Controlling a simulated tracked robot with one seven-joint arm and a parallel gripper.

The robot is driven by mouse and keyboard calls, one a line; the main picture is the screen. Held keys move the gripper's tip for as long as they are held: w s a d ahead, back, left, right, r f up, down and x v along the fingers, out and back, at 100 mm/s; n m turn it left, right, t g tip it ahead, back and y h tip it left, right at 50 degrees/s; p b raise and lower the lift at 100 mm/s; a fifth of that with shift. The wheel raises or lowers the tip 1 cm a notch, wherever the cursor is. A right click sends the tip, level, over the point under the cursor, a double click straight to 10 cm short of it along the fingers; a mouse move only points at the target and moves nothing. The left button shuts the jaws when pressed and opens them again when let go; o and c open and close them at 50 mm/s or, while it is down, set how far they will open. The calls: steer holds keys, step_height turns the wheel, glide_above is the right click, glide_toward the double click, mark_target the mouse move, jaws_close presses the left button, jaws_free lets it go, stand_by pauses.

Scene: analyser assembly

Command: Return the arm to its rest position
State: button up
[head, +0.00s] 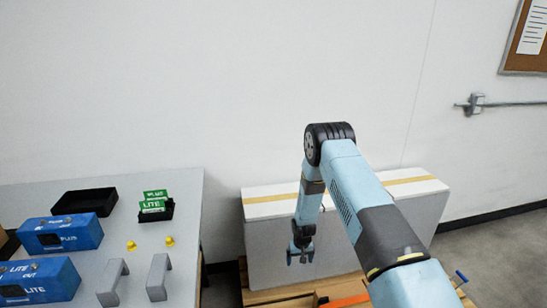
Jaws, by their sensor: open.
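My gripper (300,257) hangs at the end of my blue arm, pointing down in front of a large white box. It is open, and I see nothing between its fingers. It is to the right of the grey table (190,215) and apart from it. My arm reaches in from the lower right, bends at a black joint and drops down to the gripper.
The table holds two blue boxes (62,233) (40,281), a black tray (85,201), a black holder with green cards (155,206), two grey brackets (159,277) (112,283) and yellow knobs (131,245). The white box (258,248) with tan tape stands behind my arm. A wall is behind.

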steer(key=d+r+t, duration=0.1)
steer(key=d+r, duration=0.1)
steer(key=r, duration=1.6)
steer(key=d+r+t, duration=0.1)
steer(key=d+r, duration=0.1)
steer(key=r, duration=1.6)
steer(key=s+d+r, duration=0.2)
steer(key=s+r, duration=0.4)
steer(key=r, duration=0.6)
steer(key=s+d+r+m+t, duration=0.1)
steer(key=s+d+r, duration=0.3)
steer(key=s+r, duration=1.15)
steer(key=s+d+r, duration=0.1)
steer(key=s, duration=0.8)
steer(key=s+d+r+t, duration=0.1)
steer(key=s+r, duration=0.1)
steer(key=s, duration=0.8)
steer(key=shift+m+t, duration=0.3)
steer(key=shift+m, duration=0.1)
